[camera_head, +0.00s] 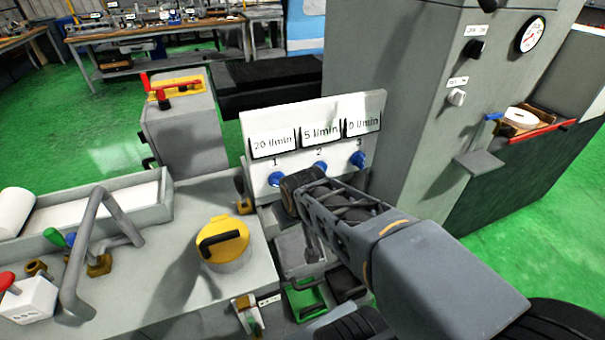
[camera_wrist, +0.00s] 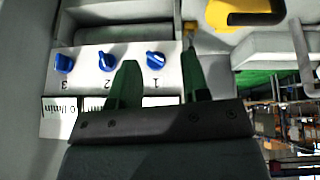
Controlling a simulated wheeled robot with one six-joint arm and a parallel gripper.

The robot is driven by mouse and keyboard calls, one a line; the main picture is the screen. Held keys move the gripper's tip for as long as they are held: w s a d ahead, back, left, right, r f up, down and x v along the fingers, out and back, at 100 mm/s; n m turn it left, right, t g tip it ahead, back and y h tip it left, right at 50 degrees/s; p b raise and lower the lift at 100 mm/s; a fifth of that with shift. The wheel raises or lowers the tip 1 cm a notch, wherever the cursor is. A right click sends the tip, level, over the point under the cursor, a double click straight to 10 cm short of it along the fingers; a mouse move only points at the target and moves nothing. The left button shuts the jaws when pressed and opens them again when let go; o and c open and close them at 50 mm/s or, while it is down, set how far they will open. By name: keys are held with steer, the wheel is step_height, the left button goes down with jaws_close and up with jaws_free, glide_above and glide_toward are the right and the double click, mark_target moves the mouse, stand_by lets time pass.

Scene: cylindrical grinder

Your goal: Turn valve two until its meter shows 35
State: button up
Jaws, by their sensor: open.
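A white panel (camera_head: 258,125) carries three meters above three blue valve knobs. Meter two (camera_head: 320,134) reads 5 l/min, meter one (camera_head: 273,142) 20 l/min, and meter three (camera_head: 362,126) 0 l/min. Valve two (camera_head: 320,168) sits mid-panel, partly behind my arm; valve one (camera_head: 276,179) is left and valve three (camera_head: 358,160) right. In the wrist view, upside down, my gripper (camera_wrist: 159,57) is open and empty. Valve one (camera_wrist: 155,60) appears between its fingers. Valve two (camera_wrist: 106,60) lies just outside the left finger; contact cannot be told. Valve three (camera_wrist: 64,62) is farther left.
A yellow-lidded pot (camera_head: 223,240) and a bent grey handle (camera_head: 85,235) stand on the machine bed at left. A tall grey cabinet (camera_head: 420,100) rises right of the panel. A green bin (camera_head: 306,298) lies below. Green floor is open at far left.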

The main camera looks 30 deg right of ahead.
steer(key=w+d+f+t+h+b, duration=0.2)
steer(key=w+d+f+t, duration=0.15)
steer(key=w+d, duration=0.35)
steer(key=n+t+y+b, duration=0.1)
steer(key=n+t+b, duration=0.2)
steer(key=t, duration=0.6)
glide_toward(321, 171)
step_height(321, 171, down, 3)
steer(key=s, duration=0.3)
steer(key=w+d, duration=0.1)
steer(key=w, duration=0.3)
steer(key=w+p, duration=0.1)
steer(key=w, duration=0.3)
steer(key=w+d, duration=0.1)
steer(key=w, duration=0.4)
steer(key=shift+w+d+r, duration=0.1)
steer(key=shift+d+r, duration=0.1)
steer(key=shift+d, duration=0.1)
steer(key=shift+c, duration=0.4)
jaws_close()
